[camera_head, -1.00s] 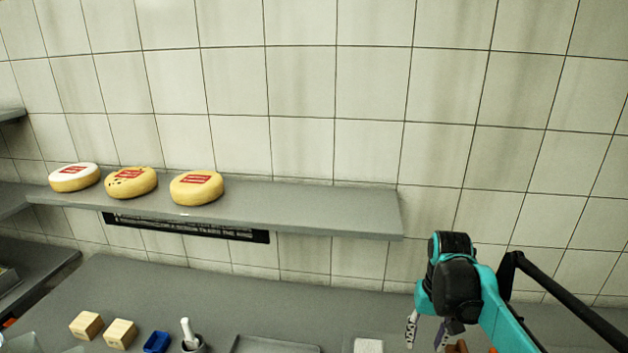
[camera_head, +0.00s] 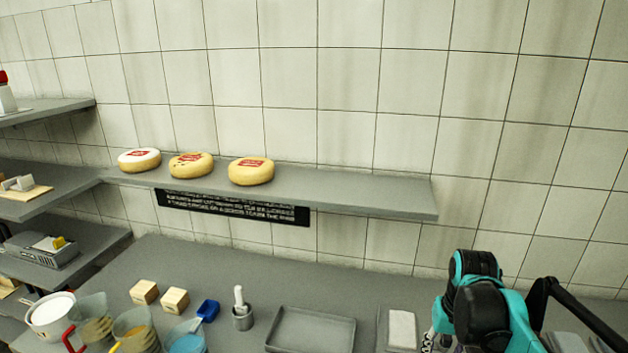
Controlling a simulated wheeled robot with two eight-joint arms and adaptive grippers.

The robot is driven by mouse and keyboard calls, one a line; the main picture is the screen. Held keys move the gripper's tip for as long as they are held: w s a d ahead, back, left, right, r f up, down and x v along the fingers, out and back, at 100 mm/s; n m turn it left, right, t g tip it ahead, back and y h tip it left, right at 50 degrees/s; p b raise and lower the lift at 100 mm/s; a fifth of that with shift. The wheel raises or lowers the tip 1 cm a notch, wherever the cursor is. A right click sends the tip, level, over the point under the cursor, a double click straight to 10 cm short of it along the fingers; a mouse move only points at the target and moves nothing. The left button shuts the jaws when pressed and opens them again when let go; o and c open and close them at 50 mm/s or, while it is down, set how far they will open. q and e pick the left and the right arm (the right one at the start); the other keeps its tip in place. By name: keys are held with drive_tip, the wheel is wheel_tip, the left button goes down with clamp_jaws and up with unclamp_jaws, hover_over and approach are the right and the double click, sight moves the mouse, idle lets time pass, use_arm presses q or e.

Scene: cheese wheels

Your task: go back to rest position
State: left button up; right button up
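Three cheese wheels stand in a row on the left half of the grey wall shelf (camera_head: 370,197): a white-topped wheel (camera_head: 139,160), a speckled yellow wheel (camera_head: 191,165) and a plain yellow wheel (camera_head: 251,171), each with a red label. My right arm, teal and black, comes in at the lower right over the counter, well apart from the wheels. My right gripper (camera_head: 440,342) shows only in part at the bottom edge, and its fingers are mostly hidden. My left gripper is not in view.
The counter (camera_head: 225,262) holds two wooden blocks (camera_head: 160,296), a blue scoop (camera_head: 208,310), a mortar with pestle (camera_head: 243,317), a grey tray (camera_head: 310,330) and a white block (camera_head: 402,328). Jars (camera_head: 135,328) stand at lower left. The shelf's right half is free.

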drive_tip(key=s+a+f+n+t+b, duration=0.2)
drive_tip(key=s+a+f+t+b, duration=0.4)
drive_tip(key=s+a+f, duration=0.3)
wheel_tip(320, 180, down, 2)
drive_tip(key=shift+s+a+f+b, duration=0.3)
drive_tip(key=shift+s+b, duration=0.3)
drive_tip(key=shift+b, duration=0.25)
